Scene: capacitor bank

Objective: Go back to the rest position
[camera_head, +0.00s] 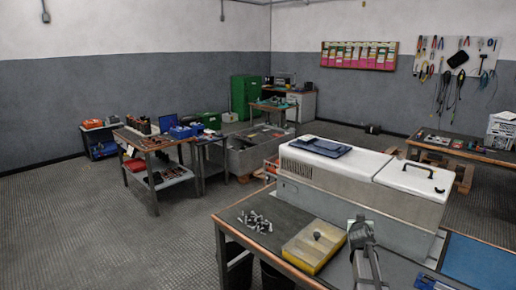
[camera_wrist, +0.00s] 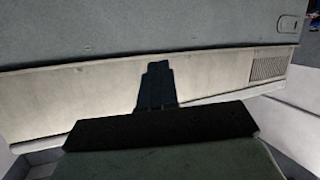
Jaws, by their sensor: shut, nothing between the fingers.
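My gripper (camera_wrist: 158,68) shows dark in the wrist view, with its fingers together and nothing between them. It points at the light side wall of a long white housing (camera_wrist: 220,75); whether it touches the wall cannot be told. In the head view my arm rises at the lower right, in front of the white housing (camera_head: 400,205) and beside the yellow box; the fingers are not clear there.
A yellow box with a knob (camera_head: 314,246) and a pile of small metal parts (camera_head: 255,220) are on the near bench (camera_head: 232,208). A blue mat (camera_head: 478,262) lies at right. A dark blue tray (camera_head: 320,146) rests on the housing. Open floor (camera_head: 80,220) is at left.

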